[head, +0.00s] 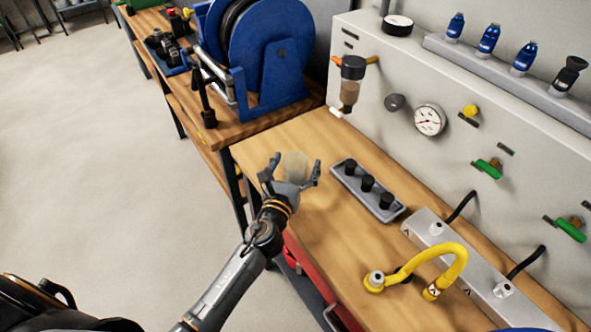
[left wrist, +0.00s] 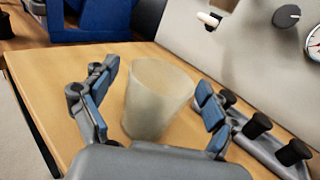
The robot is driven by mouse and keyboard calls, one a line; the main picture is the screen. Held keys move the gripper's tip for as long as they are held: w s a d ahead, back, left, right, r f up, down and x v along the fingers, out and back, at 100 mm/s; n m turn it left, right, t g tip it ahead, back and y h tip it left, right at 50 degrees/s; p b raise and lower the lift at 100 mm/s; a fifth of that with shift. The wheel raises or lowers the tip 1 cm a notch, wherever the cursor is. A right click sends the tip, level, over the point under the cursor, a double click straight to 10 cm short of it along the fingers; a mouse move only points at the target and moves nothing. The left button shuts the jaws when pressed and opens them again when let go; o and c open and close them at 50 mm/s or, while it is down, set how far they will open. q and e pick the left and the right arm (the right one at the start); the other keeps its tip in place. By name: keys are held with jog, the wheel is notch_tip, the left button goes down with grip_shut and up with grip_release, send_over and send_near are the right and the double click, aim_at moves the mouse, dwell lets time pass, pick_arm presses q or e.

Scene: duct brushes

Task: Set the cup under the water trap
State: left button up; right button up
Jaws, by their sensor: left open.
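The cup (head: 295,166) is translucent and whitish and stands on the wooden bench top near its left edge. In the left wrist view the cup (left wrist: 155,98) is between the two fingers of my left gripper (left wrist: 152,105), with gaps on both sides. My left gripper (head: 291,178) is open around it, and in the head view it hides the cup's lower part. The water trap (head: 349,84) is a clear brownish bowl with a dark top, mounted on the grey panel behind and to the right of the cup. A white drain tip (left wrist: 209,20) shows in the left wrist view. My right gripper is not in view.
A grey tray with black knobs (head: 367,187) lies right of the cup. A yellow hose (head: 455,262) and a metal manifold (head: 470,275) are at the front right. A blue reel (head: 258,50) stands at the back left. Bench below the trap is clear.

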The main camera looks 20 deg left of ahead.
pick_arm(q)
jog(key=c, duration=1.2)
jog(key=shift+c, duration=0.6)
jog(key=shift+r, duration=0.15)
